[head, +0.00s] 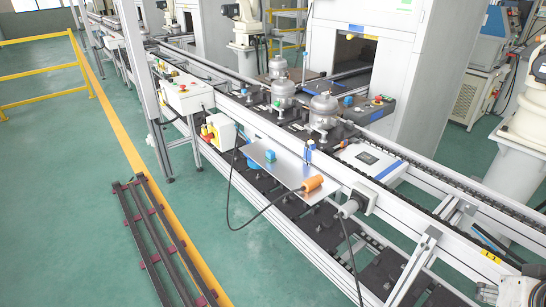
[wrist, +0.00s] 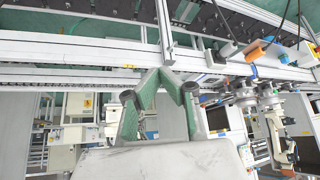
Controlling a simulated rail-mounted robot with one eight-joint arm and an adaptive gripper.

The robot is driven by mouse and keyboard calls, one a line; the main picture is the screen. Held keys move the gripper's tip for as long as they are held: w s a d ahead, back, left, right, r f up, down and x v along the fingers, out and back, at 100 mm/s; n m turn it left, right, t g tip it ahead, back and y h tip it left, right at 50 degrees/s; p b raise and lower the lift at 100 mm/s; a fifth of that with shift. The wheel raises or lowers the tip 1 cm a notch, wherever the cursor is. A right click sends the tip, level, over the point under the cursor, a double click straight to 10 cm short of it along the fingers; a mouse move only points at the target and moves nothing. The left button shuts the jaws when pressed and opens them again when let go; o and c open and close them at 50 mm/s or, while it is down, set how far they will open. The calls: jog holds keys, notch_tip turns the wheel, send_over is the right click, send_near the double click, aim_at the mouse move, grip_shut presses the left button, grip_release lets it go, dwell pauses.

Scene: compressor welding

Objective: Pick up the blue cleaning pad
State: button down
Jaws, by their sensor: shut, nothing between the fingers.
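The blue cleaning pad (head: 270,156) is a small blue block on a flat metal shelf (head: 284,172) at the front of the conveyor line. A small blue patch in the wrist view, beyond the orange-handled tool, looks like the same pad (wrist: 283,59). My gripper (wrist: 161,76) shows in the lower middle of the wrist view, shut and empty. It is well apart from the pad, which lies off to the upper right there. My gripper does not show in the head view.
An orange-handled tool (head: 312,184) with a black cable lies on the shelf's right end. A blue-topped post (head: 308,152) stands behind the shelf. Several metal compressors (head: 323,110) stand on the line behind. A white box with a red button (head: 188,94) is at left.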

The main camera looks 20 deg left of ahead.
dwell(0.4)
jog(key=c, duration=1.4)
grip_release()
jog(key=shift+o, duration=0.2)
